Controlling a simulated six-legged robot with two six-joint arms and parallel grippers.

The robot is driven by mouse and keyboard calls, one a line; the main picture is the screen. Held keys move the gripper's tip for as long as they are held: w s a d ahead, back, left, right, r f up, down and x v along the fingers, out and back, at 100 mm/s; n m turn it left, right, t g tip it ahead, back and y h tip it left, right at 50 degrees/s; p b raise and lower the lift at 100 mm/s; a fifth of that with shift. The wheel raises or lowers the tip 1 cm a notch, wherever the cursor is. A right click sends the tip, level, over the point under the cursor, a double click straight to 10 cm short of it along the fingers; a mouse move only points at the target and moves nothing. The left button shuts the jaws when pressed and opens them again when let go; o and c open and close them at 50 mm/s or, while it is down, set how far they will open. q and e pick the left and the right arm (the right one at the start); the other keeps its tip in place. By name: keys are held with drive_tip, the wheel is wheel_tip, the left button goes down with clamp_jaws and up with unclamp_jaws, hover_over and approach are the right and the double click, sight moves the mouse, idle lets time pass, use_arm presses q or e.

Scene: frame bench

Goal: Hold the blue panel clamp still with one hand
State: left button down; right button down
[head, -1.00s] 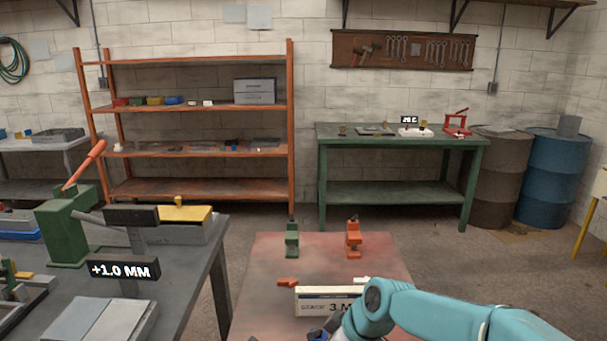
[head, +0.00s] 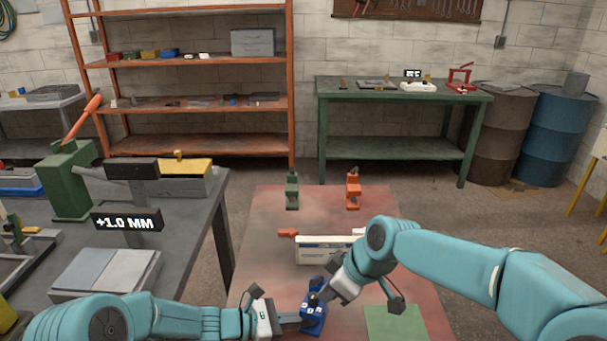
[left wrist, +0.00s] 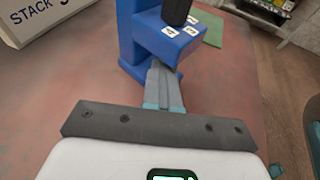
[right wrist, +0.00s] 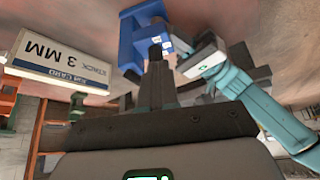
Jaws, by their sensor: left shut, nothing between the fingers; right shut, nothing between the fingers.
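The blue panel clamp (head: 313,320) stands on the red bench top near its front edge, with white number tags and a black handle part. It also shows in the left wrist view (left wrist: 133,45) and the right wrist view (right wrist: 130,42). My left gripper (head: 298,321) is shut and empty, its fingertips (left wrist: 163,72) close against the clamp's lower part; touching or just apart, I cannot tell. My right gripper (head: 322,292) is shut and empty, with its fingertips (right wrist: 156,55) at the clamp's upper part, near the black handle. Part of the clamp is hidden by my right gripper.
A white card box marked 3 MM (head: 318,252) stands behind the clamp. A green clamp (head: 292,190) and an orange clamp (head: 353,190) stand farther back. A green square (head: 394,324) lies at right. A dark bench (head: 185,240) with a green press (head: 68,185) is at left.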

use_arm(q)
drive_tip(key=shift+s+f, duration=0.1)
drive_tip(key=shift+f, duration=0.25)
use_arm(e)
drive_tip(key=shift+r, duration=1.55)
